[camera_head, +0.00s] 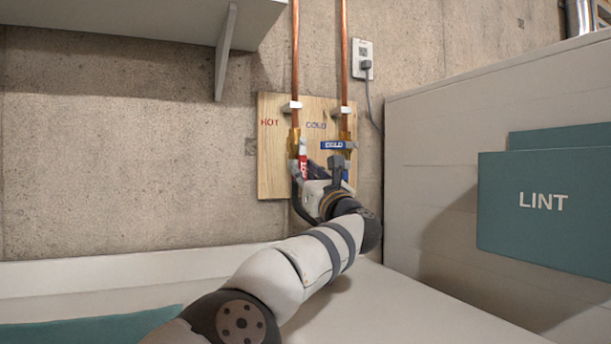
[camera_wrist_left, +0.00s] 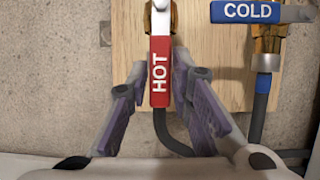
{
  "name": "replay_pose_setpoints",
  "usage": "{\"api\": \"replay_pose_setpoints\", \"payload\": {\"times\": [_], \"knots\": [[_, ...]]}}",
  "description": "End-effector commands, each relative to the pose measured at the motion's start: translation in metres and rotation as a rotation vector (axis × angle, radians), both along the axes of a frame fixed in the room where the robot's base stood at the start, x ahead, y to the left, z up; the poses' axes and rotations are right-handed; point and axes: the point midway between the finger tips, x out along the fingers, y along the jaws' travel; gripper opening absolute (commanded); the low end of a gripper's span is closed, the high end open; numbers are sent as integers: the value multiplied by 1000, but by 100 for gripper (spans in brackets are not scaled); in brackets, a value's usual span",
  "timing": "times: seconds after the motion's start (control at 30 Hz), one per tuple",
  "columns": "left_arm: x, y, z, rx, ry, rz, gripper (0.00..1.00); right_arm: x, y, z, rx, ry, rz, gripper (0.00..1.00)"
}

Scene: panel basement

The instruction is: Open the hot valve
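The hot valve's red handle (camera_head: 303,166), marked HOT, hangs straight down, in line with its copper pipe, on the wooden board (camera_head: 270,165). In the left wrist view the handle (camera_wrist_left: 160,75) stands between the fingers of my left gripper (camera_wrist_left: 158,72). The fingers are spread to either side of it, with a narrow gap at the left; whether the right one touches it I cannot tell. In the head view my left gripper (camera_head: 309,172) partly covers the lower board and handle. My right gripper is not in view.
The blue cold valve handle (camera_head: 334,145) lies horizontally just to the right, close to my gripper. A white machine or cabinet (camera_head: 430,140) with a teal LINT box (camera_head: 545,235) stands at the right. A shelf (camera_head: 140,18) hangs at the upper left.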

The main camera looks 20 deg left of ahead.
Motion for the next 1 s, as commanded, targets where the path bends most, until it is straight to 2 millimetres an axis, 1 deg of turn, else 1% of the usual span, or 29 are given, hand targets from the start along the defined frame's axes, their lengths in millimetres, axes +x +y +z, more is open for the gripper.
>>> {"api": "replay_pose_setpoints", "payload": {"times": [0.37,0.57,0.7,0.77,0.9,1.0], "knots": [[0,-1,-2,-1,4,0,37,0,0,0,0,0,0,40],[-5,-12,-7,-1,7,-3,37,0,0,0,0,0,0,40],[-18,-21,-13,-1,5,-2,37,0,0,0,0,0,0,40],[-26,-32,-19,0,5,-4,37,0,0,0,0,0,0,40],[-49,-57,-33,-1,5,-3,37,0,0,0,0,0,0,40],[-62,-71,-40,-1,3,-1,37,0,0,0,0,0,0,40]]}}
